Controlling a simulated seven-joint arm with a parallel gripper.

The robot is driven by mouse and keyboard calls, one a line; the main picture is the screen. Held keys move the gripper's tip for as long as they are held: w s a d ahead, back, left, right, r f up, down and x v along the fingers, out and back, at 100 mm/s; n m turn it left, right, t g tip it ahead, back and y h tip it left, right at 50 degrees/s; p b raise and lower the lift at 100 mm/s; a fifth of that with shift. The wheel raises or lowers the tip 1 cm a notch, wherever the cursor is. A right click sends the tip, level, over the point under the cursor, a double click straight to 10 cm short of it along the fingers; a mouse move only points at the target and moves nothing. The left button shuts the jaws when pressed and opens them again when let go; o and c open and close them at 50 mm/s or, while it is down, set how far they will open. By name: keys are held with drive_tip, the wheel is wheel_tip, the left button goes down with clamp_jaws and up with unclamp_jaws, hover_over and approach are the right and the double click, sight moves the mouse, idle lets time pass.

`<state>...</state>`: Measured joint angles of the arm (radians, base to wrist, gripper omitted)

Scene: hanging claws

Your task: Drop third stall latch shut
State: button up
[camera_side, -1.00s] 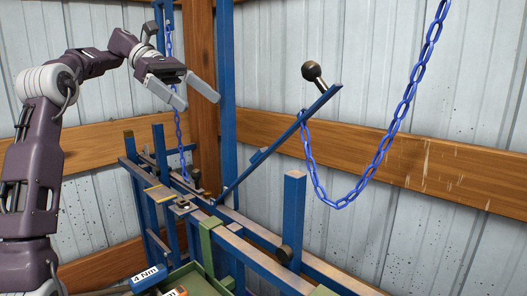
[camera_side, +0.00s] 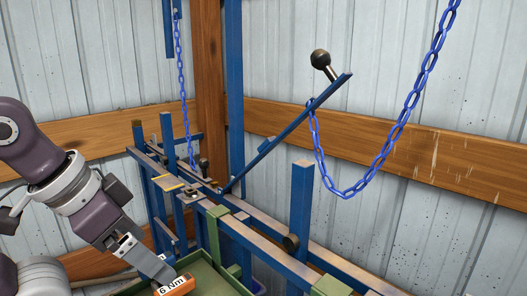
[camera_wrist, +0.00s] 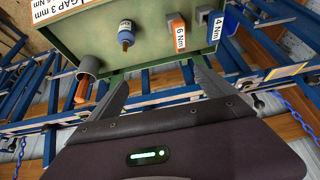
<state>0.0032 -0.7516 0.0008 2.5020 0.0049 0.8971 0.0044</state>
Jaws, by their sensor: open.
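A blue latch bar (camera_side: 285,130) with a black ball knob (camera_side: 320,59) stands raised and tilted, its low end at the blue rails in the side view. A blue post (camera_side: 300,205) with a dark round part stands to its right; the bar is apart from it. I cannot tell which stall the bar belongs to. My gripper (camera_wrist: 163,80) is open and empty, low at the left by the green tray (camera_side: 205,272). In the side view one finger (camera_side: 155,266) shows near the orange 6 Nm tool (camera_side: 174,286).
A blue chain (camera_side: 385,155) hangs in a loop by the raised bar; another (camera_side: 183,80) hangs further left. In the wrist view the tray holds a blue-capped tool (camera_wrist: 125,32), the orange tool and a blue 4 Nm tool (camera_wrist: 217,28). Blue rails run behind.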

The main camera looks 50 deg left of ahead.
drive_tip(key=w+a+r+m+t+y, duration=0.1)
drive_tip(key=w+a+r+m+y, duration=0.15)
drive_tip(key=m, duration=0.25)
drive_tip(key=m+t+h, duration=0.3)
drive_tip(key=m+t, duration=0.8)
drive_tip(key=m, duration=1.1)
approach(314, 60)
drive_tip(key=w, duration=0.2)
drive_tip(key=shift+y, duration=0.25)
drive_tip(key=w, duration=0.9)
drive_tip(key=shift+w+d+f, duration=0.1)
drive_tip(key=shift+d+f, duration=0.05)
